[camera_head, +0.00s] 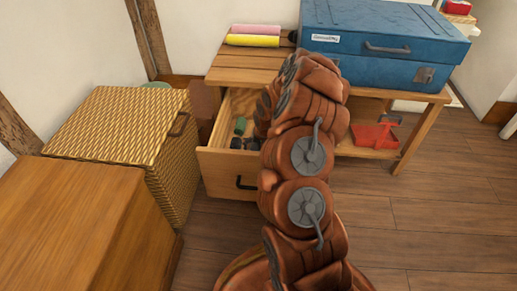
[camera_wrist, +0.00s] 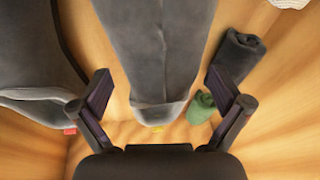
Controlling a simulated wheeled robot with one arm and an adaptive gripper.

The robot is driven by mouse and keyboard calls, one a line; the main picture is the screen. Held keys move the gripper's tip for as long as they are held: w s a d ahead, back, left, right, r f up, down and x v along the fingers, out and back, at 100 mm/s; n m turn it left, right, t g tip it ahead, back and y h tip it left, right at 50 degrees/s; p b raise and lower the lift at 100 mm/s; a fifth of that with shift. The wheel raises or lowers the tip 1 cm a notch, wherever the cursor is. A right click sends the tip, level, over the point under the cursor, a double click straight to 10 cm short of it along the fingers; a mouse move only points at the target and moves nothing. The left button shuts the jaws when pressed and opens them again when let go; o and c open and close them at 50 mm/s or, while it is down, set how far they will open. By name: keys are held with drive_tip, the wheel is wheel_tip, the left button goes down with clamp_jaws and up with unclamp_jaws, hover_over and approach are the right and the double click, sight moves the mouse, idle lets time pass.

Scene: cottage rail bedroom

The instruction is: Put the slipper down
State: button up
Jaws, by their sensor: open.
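In the wrist view, a long grey, soft-looking thing that looks like a slipper (camera_wrist: 150,50) lies in the drawer, its rounded end between the fingertips. A second grey shape, perhaps another slipper (camera_wrist: 30,50), is at the left. My gripper (camera_wrist: 160,112) is open, one finger on each side of the middle grey thing; I cannot tell whether either touches it. In the head view, my arm reaches over the open wooden drawer (camera_head: 228,172) and hides my gripper and the grey things under it.
A dark rolled cloth (camera_wrist: 236,56) and a green roll (camera_wrist: 201,107) lie close to the right finger. The drawer is under a wooden bench (camera_head: 230,77) bearing a blue case (camera_head: 375,70) and pink and yellow rolls. A woven basket (camera_head: 125,125) stands left. Floor at right is clear.

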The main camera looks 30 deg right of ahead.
drive_tip(key=p+v, duration=0.3)
drive_tip(key=v, duration=0.8)
drive_tip(key=shift+r, duration=0.1)
